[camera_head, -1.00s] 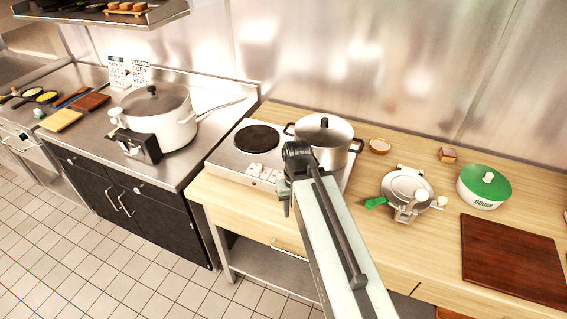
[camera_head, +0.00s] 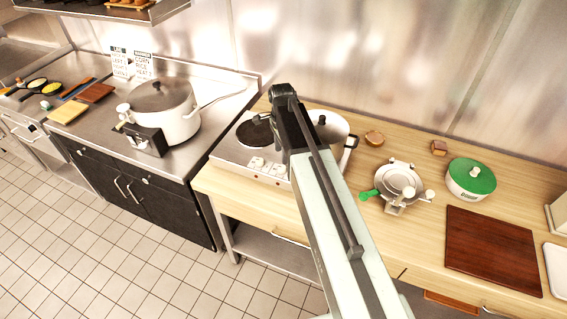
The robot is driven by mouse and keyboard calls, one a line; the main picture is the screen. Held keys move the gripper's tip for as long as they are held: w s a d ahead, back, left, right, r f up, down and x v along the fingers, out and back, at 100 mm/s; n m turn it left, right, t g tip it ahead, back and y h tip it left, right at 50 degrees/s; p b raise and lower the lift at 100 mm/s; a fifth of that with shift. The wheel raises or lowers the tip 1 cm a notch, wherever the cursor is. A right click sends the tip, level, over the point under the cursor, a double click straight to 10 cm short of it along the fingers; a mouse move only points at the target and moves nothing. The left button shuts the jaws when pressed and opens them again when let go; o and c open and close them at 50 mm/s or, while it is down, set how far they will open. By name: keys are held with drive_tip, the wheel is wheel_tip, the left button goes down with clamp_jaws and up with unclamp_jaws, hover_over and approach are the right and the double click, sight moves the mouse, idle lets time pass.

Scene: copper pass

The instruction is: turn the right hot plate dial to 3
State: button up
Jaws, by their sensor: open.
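The hot plate (camera_head: 228,150) is a pale metal unit on the wooden counter, with a black left burner (camera_head: 256,133). Its front panel carries white dials. The right dial (camera_head: 278,168) is just left of my arm, and the left dial (camera_head: 257,162) is beside it. Their settings are too small to read. My gripper (camera_head: 262,118) is at the end of my raised arm, apparently above the left burner, behind and above the dials. It is open and holds nothing I can see. My arm hides the hot plate's right part.
A lidded steel pot (camera_head: 333,130) stands on the hot plate's right side, partly behind my arm. A white pot (camera_head: 160,110) is on the left steel stove. A press with a green handle (camera_head: 398,183), a green-lidded pot (camera_head: 470,180) and a brown board (camera_head: 492,248) are to the right.

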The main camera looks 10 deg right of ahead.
sight(282, 167)
wheel_tip(282, 167, down, 8)
drive_tip(key=b, duration=0.7)
drive_tip(key=shift+b, duration=0.3)
drive_tip(key=shift+r, duration=0.1)
clamp_jaws()
drive_tip(key=shift+d, duration=0.2)
drive_tip(key=shift+a, duration=0.15)
